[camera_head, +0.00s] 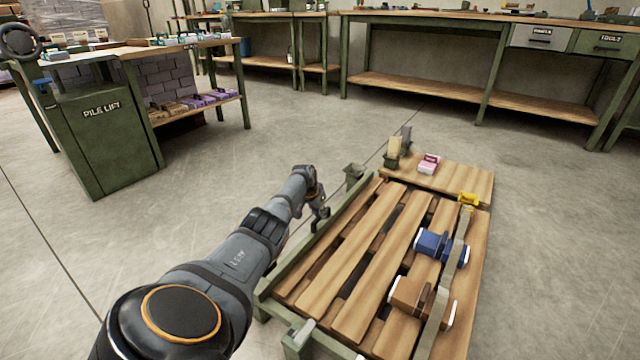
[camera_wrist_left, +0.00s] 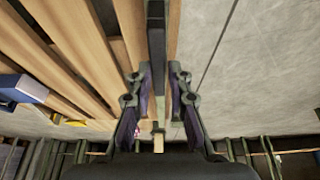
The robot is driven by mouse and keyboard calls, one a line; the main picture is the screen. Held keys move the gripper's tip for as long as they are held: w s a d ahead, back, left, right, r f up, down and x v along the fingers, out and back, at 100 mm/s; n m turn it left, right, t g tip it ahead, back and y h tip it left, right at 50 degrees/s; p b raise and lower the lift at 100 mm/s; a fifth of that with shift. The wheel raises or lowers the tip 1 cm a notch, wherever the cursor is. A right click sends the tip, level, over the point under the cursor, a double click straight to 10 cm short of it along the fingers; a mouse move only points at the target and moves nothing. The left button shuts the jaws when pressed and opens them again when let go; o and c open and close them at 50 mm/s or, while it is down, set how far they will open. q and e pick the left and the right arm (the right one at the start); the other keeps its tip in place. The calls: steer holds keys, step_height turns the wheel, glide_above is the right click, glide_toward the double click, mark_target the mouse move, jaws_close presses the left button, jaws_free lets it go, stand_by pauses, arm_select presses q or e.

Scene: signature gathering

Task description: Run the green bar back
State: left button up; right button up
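A long green bar (camera_head: 318,240) runs along the left side of a slatted wooden pallet (camera_head: 362,270). In the left wrist view a dark bar (camera_wrist_left: 156,45) runs down the middle of the picture, between the two fingers. My left gripper (camera_head: 318,205) is low at the left side of the pallet, close to the bar. In the left wrist view its fingers (camera_wrist_left: 156,85) are spread, one on each side of the bar, with gaps showing; contact cannot be told. My right gripper is in neither view.
Blue (camera_head: 441,246) and brown (camera_head: 412,294) pieces lie under a strap on the pallet's right side. A pink-and-white box (camera_head: 428,164) sits on the board (camera_head: 465,182) behind. A green pile-lift cabinet (camera_head: 108,138) stands at left. The floor around is clear.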

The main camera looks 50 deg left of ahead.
arm_select(q)
steer(key=o, duration=0.4)
steer(key=shift+s+a, duration=0.1)
steer(key=shift+a, duration=0.2)
steer(key=shift+d, duration=0.1)
steer(key=shift+r, duration=0.1)
steer(key=shift+s+r, duration=0.1)
steer(key=shift+r, duration=0.15)
steer(key=v, duration=1.1)
steer(key=shift+r, duration=0.15)
